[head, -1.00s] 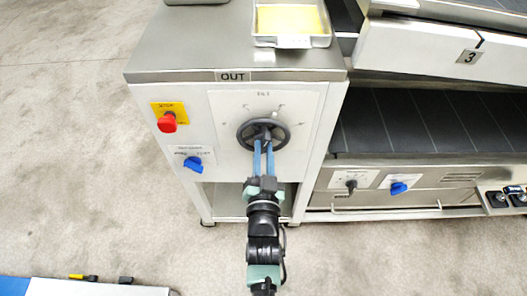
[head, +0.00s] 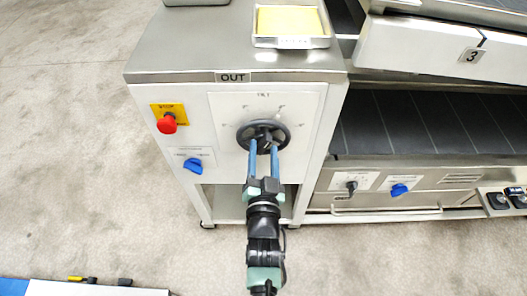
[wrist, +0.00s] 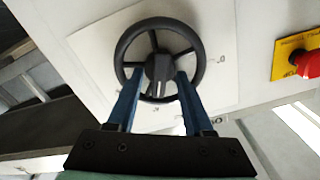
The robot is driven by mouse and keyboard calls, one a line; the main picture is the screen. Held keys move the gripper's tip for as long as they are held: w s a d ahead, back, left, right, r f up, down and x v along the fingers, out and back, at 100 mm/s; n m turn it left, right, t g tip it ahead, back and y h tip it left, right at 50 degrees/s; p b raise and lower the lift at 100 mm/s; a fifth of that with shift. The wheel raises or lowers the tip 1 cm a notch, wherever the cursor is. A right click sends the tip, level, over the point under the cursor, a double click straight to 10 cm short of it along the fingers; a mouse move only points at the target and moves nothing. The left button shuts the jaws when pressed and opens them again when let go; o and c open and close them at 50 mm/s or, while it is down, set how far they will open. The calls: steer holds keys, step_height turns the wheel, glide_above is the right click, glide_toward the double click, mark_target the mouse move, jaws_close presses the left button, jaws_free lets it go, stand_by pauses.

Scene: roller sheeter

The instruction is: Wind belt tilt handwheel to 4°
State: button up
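The black tilt handwheel (head: 240,134) is mounted on the front of the light grey cabinet (head: 320,130), before a white scale plate (head: 302,102) with small marks too small to read. In the wrist view the handwheel (wrist: 119,62) shows its round rim, spokes and a dark grey hub knob (wrist: 158,74) with a pale line. My gripper (head: 264,143) reaches up to the wheel from below. Its two blue fingers are apart, one on either side of the hub, with gaps visible in the wrist view (wrist: 160,73). The fingertips lie across the wheel's lower part.
A red stop button (head: 168,123) on a yellow plate and a blue rotary switch (head: 193,165) sit left of the wheel. A tray with yellow contents (head: 291,42) stands on the cabinet top. A dark conveyor belt (head: 420,122) lies right.

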steer(key=shift+s, duration=0.1)
steer(key=s+p, duration=0.1)
steer(key=s, duration=1.1)
steer(key=shift+s, duration=0.35)
stand_by(0.4)
steer(key=w+r+n+t, duration=0.1)
steer(key=w+r+t, duration=0.15)
steer(key=r, duration=0.85)
steer(key=w+r+n+t, duration=0.1)
steer(key=w+r, duration=0.3)
steer(key=r, duration=0.7)
steer(key=w+r+n+t, duration=0.15)
steer(key=w+r, duration=0.25)
steer(key=r, duration=0.7)
steer(key=s+r+n+t, duration=0.15)
steer(key=s+r, duration=0.25)
steer(key=r, duration=0.5)
steer(key=s+r+m+t, duration=0.15)
steer(key=s+r, duration=0.25)
steer(key=r, duration=0.4)
steer(key=s+r+n+t, duration=0.2)
steer(key=s+r, duration=0.2)
steer(key=r, duration=0.5)
step_height(320, 180, up, 14)
steer(key=p, duration=1.4)
steer(key=shift+w+g+p, duration=0.2)
steer(key=shift+g+p, duration=0.1)
steer(key=shift+p, duration=0.05)
